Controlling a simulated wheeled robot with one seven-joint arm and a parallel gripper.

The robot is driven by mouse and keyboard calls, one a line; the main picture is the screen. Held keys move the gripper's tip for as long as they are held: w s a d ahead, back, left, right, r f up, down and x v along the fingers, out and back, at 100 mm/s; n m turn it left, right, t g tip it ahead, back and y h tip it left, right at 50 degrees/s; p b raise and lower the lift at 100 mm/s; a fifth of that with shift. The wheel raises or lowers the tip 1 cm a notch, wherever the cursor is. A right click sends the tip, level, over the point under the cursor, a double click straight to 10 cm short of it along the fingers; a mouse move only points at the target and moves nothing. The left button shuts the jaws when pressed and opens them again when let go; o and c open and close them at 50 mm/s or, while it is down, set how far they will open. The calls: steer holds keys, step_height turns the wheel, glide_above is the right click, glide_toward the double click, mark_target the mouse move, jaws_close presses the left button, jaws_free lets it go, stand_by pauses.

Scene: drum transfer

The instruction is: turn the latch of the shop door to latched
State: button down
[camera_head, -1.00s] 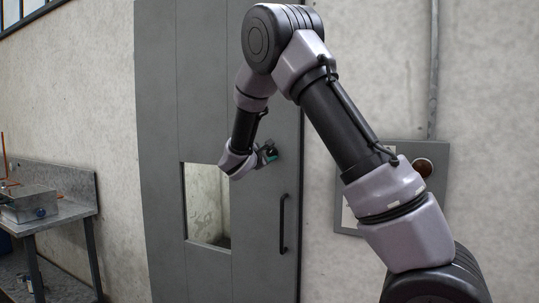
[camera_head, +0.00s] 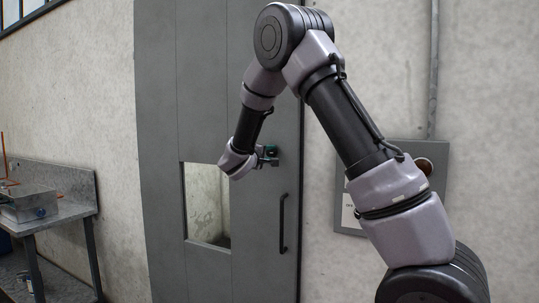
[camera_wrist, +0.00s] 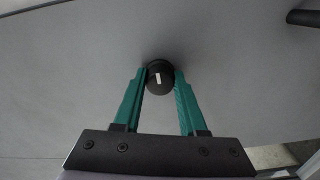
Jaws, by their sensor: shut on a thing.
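The shop door (camera_head: 212,100) is a tall grey panel that looks closed in its frame. Its latch (camera_wrist: 160,76) is a round black knob with a small white mark, seen in the wrist view. My gripper (camera_wrist: 160,84) has its two green fingers on either side of the knob, shut on it. In the head view my gripper (camera_head: 268,155) is at the door's right side, above the handle, and it mostly hides the latch there. I cannot tell from the mark alone whether the latch is latched.
A black vertical door handle (camera_head: 283,223) is below my gripper. A window opening (camera_head: 207,205) is in the door's lower half. A grey wall box (camera_head: 434,180) with a round reddish lamp is right of the door. A metal bench (camera_head: 62,213) stands at the left.

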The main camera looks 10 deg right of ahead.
steer(key=shift+m, duration=0.3)
steer(key=shift+c, duration=2.3)
jaws_free()
steer(key=shift+s+a, duration=0.1)
steer(key=v, duration=1)
steer(key=shift+s, duration=0.25)
steer(key=shift+a, duration=0.1)
